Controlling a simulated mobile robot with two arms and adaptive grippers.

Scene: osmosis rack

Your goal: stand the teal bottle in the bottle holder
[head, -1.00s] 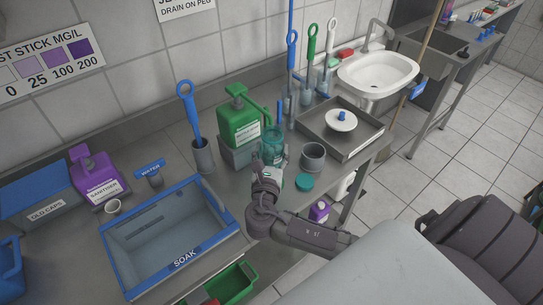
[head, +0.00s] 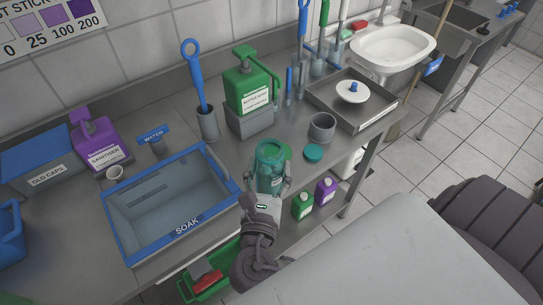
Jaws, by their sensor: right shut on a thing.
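The teal bottle (head: 270,157) is see-through and roughly upright in my right gripper (head: 270,186), whose fingers are shut on its lower part. It is near the counter's front edge, left of the round teal cap (head: 313,153). I cannot tell how high its base is, as the gripper hides it. A grey round cup (head: 322,127), which looks like the bottle holder, stands on the counter behind and to the right of the bottle, apart from it. Its top is open. My left gripper is not in view.
The blue-rimmed soak basin (head: 120,228) lies left of the bottle. A green pump dispenser (head: 247,88) on a grey block and a blue-handled brush (head: 192,65) stand behind.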

